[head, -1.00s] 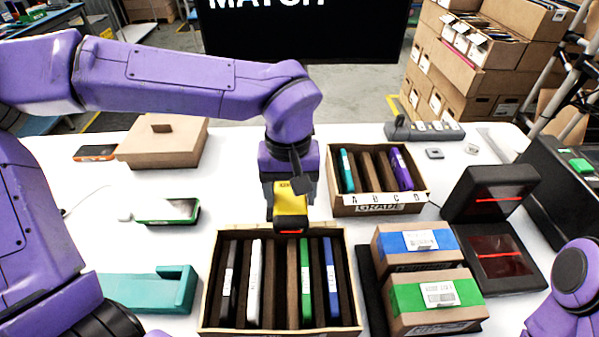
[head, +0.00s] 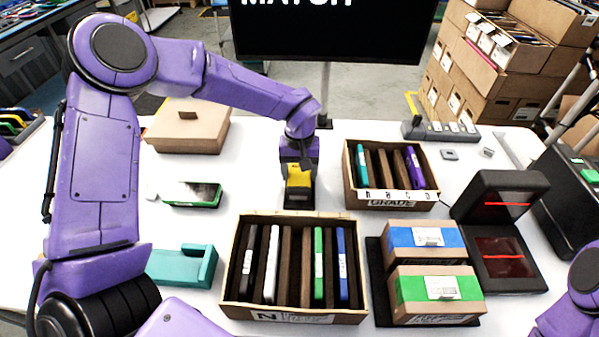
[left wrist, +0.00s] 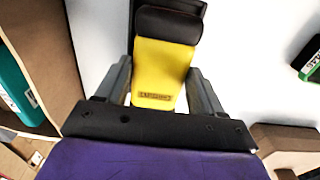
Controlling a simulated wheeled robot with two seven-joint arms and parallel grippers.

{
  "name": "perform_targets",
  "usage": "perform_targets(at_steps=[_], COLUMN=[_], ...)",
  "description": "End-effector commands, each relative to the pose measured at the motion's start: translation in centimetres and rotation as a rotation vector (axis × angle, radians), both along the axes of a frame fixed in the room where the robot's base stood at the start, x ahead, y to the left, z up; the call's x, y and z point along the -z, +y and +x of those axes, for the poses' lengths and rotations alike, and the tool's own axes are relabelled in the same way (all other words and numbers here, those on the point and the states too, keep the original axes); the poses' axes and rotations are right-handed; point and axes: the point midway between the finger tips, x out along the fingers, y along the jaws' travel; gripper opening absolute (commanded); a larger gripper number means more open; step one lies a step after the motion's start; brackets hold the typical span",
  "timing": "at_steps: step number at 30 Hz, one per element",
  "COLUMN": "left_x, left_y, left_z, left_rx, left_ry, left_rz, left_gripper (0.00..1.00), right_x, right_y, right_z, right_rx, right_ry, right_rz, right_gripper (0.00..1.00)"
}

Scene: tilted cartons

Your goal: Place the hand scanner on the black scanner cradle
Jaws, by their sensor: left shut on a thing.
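The yellow and black hand scanner (head: 298,178) is held in my left gripper (head: 298,170), at the back middle of the white table. In the left wrist view the fingers of my left gripper (left wrist: 160,88) are shut on both sides of the yellow body of the scanner (left wrist: 160,72). A dark flat piece, apparently the black scanner cradle (head: 300,204), shows just below the scanner. Its black edge (left wrist: 196,8) shows behind the scanner's head in the wrist view. The scanner hides most of it. I cannot tell whether they touch. My right gripper is out of view.
An open carton of upright slim items (head: 235,297) stands in front. The grade carton (head: 391,204) is to the right. A green-edged device (head: 192,194), a teal holder (head: 181,268) and a closed carton (head: 187,130) are to the left. Bare table lies left of the scanner.

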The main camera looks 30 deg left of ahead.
Motion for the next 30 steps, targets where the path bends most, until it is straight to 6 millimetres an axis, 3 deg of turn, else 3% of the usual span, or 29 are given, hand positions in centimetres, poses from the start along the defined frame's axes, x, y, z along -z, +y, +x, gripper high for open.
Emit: perform_targets(at_steps=[4,14,15,17,26,30], left_x=[1.3,1.8,1.8,1.8,1.6,-0.1], left_y=[0.0,-0.1,-0.1,-0.1,-0.1,-0.1], left_z=[0.0,0.0,0.0,0.0,0.0,0.0], left_rx=[0.001,-0.001,-0.001,-0.001,0.0,-0.001], left_ry=[-0.001,-0.001,0.0,0.0,-0.001,-0.004], left_rz=[0.002,-0.002,-0.001,-0.001,0.0,-0.004], left_gripper=[0.43,0.43,0.74,0.93,0.93,0.93], right_x=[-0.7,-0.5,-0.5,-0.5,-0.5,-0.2], right_y=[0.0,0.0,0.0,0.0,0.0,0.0], right_z=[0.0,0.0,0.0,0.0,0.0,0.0], right_rx=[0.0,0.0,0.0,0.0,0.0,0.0], right_ry=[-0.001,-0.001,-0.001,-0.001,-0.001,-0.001], right_rz=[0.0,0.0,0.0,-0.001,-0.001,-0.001], right_gripper=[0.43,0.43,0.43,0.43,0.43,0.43])
